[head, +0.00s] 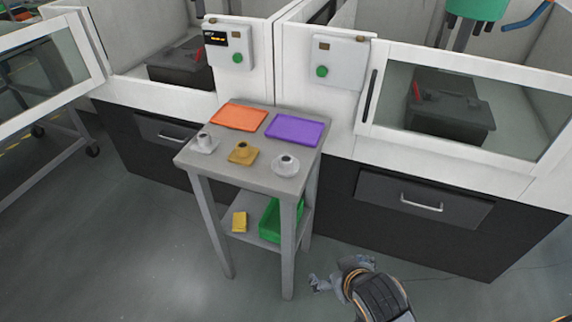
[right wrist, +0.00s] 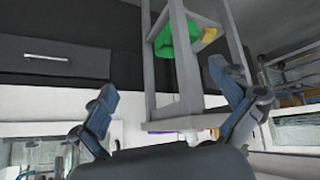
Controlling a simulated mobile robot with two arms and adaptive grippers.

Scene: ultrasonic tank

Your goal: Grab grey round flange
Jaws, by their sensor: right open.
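The grey round flange (head: 285,165) stands at the front right corner of the small grey table (head: 252,174). It has a round base and a short hub with a dark bore. A yellow flange with a squarish base (head: 242,152) and a grey flange with a squarish base (head: 204,143) stand to its left. My right gripper (head: 322,284) is low, in front of the table and to its right, clear of the flange. In the right wrist view its fingers (right wrist: 163,82) are spread and empty. My left gripper is out of view.
An orange tray (head: 238,117) and a purple tray (head: 295,129) lie at the table's back. A green bin (head: 270,222) and a yellow block (head: 239,221) are on the lower shelf. White cabinets with control boxes (head: 338,62) stand behind. The floor in front is clear.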

